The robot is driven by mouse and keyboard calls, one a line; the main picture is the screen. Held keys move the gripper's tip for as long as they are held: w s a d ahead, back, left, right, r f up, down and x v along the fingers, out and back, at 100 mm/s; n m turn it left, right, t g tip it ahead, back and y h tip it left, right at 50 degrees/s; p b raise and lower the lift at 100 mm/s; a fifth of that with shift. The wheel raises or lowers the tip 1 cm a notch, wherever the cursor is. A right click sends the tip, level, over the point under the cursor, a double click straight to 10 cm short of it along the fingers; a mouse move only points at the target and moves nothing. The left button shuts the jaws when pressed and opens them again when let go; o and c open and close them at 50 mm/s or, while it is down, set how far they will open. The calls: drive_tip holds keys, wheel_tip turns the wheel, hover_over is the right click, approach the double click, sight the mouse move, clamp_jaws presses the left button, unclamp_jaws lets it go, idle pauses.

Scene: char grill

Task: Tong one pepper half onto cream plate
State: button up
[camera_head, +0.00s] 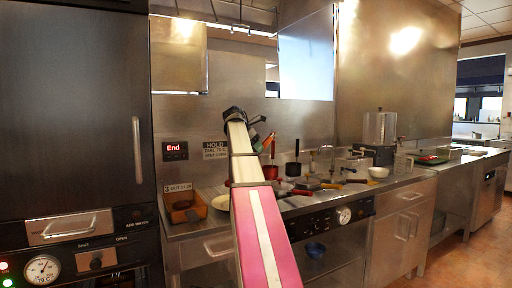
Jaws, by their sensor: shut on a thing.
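My gripper (240,113) is at the far end of my raised arm, in front of the steel back wall and above the counter. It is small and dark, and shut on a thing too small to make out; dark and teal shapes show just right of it. A pale cream plate (220,203) lies on the counter just left of my arm, which hides part of it. I cannot make out a pepper half or clear tongs.
A brown box (184,207) stands left of the plate. Several pans and utensils crowd the counter right of my arm, with a white bowl (378,171) farther right. A tall dark oven (75,120) stands at left. A dial (344,216) is on the counter front.

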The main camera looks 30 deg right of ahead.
wheel_tip(320, 180, down, 8)
idle(0.6)
drive_tip(key=shift+r, duration=0.1)
drive_tip(key=o, duration=0.5)
wheel_tip(320, 180, up, 10)
idle(0.7)
idle(0.6)
